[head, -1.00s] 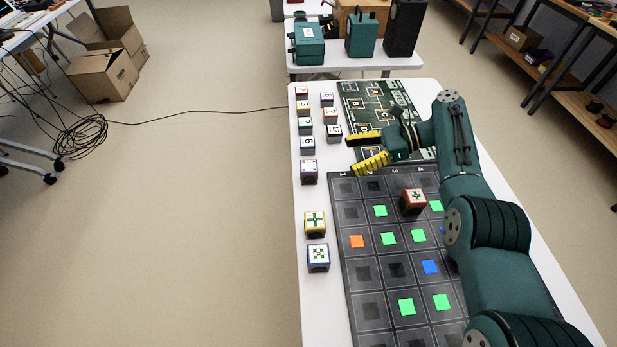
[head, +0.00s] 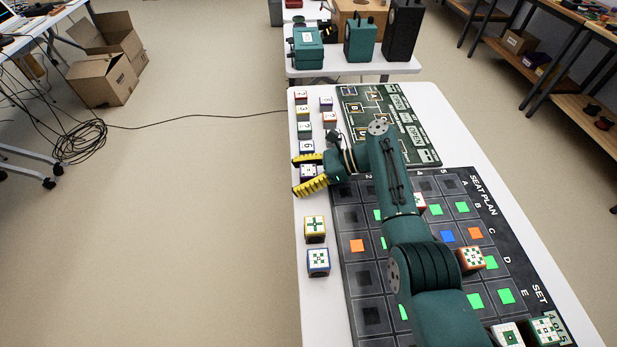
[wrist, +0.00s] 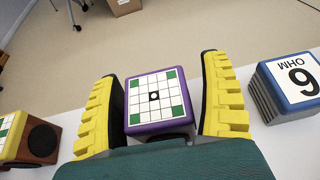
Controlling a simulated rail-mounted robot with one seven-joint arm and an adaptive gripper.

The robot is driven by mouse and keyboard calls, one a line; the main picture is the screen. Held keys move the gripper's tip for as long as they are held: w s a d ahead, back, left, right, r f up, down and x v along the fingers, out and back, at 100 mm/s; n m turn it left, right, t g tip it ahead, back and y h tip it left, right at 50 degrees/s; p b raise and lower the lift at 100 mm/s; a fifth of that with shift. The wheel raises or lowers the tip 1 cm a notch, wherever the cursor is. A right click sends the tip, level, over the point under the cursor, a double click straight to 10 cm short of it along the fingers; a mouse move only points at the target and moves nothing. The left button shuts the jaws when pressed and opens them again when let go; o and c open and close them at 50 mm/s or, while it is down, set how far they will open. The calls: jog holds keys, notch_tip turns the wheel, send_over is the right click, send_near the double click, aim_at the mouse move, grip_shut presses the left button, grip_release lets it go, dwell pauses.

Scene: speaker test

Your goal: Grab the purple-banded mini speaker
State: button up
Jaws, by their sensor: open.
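The purple-banded mini speaker (wrist: 158,103) is a small cube. Its white gridded top has green corners and a black centre dot. In the head view this speaker (head: 306,172) stands near the white table's left edge, partly hidden by my gripper. My gripper (head: 296,175) is open, its two yellow ribbed fingers on either side of the speaker. In the wrist view the left finger is very close to the speaker and the right finger has a small gap; I cannot tell whether either touches.
In the wrist view a blue-banded "6 OHM" cube (wrist: 290,86) stands close to the right, and a yellow-banded cube (wrist: 22,136) is at the left. The dark seat-plan board (head: 480,195) lies right of the speaker row.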

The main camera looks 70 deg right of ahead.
grip_shut()
dwell(0.8)
